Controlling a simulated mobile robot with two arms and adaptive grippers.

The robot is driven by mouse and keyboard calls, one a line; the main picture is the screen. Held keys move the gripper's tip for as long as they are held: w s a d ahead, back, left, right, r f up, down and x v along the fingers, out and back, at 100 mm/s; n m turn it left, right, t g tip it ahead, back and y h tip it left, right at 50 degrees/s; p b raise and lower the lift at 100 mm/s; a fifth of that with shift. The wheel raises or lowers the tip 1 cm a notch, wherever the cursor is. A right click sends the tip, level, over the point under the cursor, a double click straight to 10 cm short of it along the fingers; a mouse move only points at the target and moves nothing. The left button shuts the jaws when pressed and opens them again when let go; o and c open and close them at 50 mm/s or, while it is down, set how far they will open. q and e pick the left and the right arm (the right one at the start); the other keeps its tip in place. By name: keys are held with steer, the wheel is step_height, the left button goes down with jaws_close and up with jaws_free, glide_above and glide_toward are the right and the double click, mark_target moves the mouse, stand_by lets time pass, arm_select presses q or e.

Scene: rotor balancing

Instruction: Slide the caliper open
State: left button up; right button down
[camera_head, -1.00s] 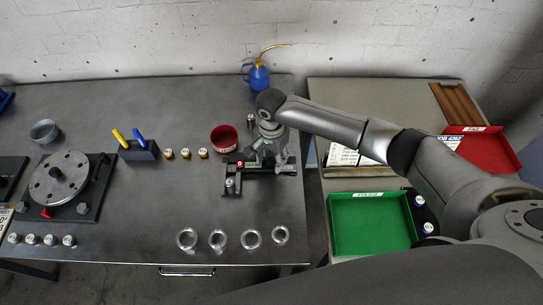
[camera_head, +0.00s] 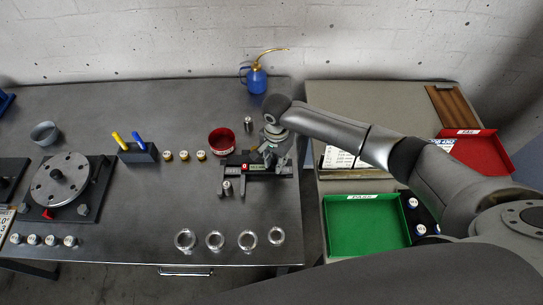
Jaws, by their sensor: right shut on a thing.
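The caliper (camera_head: 235,170) is a dark device lying on the right part of the metal workbench, with a red dot and a small green area on it. My right gripper (camera_head: 267,156) comes down on its right part and is shut on it; the fingertips are small and partly hidden by the wrist. A small metal cylinder (camera_head: 227,188) stands at the caliper's left front. My left gripper is not in view.
A red bowl (camera_head: 222,141) stands just behind the caliper, with a metal cylinder (camera_head: 248,124) beside it. A green tray (camera_head: 366,226) and red tray (camera_head: 478,152) sit on the right table. A rotor disc (camera_head: 60,180) is at left.

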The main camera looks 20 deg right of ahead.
steer(key=shift+s+d, duration=0.2)
steer(key=shift+d, duration=0.35)
steer(key=c, duration=1.5)
jaws_free()
steer(key=shift+a, duration=0.25)
steer(key=o, duration=0.3)
steer(key=shift+w+a, duration=0.1)
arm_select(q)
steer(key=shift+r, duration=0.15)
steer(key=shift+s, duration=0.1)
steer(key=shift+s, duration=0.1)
arm_select(e)
steer(key=shift+r, duration=0.1)
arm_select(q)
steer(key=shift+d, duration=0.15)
arm_select(e)
step_height(320, 180, up, 12)
